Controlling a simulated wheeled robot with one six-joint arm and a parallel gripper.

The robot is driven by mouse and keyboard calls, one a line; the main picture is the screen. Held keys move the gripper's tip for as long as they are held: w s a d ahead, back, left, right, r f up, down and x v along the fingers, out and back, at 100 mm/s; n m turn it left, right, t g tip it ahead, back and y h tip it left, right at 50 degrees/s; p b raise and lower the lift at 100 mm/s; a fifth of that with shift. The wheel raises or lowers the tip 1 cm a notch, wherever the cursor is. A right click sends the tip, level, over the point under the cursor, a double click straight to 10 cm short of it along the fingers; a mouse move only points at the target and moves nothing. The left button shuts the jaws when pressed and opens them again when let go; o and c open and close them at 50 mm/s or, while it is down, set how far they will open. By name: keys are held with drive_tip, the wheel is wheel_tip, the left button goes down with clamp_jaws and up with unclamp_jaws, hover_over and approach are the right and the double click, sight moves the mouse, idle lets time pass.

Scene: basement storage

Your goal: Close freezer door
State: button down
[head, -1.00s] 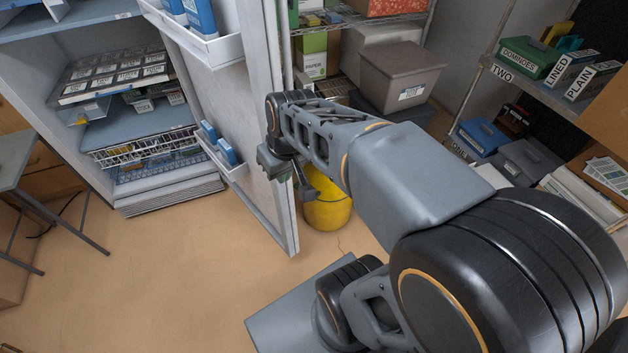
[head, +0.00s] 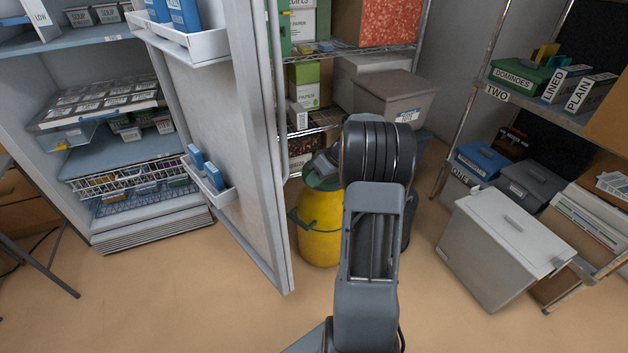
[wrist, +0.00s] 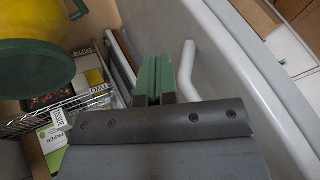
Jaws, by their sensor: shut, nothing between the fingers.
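The freezer (head: 150,240) stands at the left of the head view with its door (head: 225,120) wide open. The door's shelved inner side faces left, and its free edge points towards me. A pale bar handle (head: 279,100) runs along the door's outer side. In the wrist view my gripper (wrist: 153,82) is shut and empty, its green fingers together. A bent pale handle part (wrist: 188,68) shows just right of the fingers, beside the grey door (wrist: 235,75); I cannot tell whether they touch.
A yellow container (head: 320,225) stands right of the door, close to my arm. A white lidded box (head: 490,250) stands on the floor at the right, before shelving. A table edge is at far left. The floor before the freezer is clear.

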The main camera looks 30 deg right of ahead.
drive_tip(key=w+a+f, duration=0.1)
drive_tip(key=a+f, duration=0.4)
drive_tip(key=a, duration=0.2)
drive_tip(key=shift+b, duration=0.3)
drive_tip(key=shift+w+a, duration=0.1)
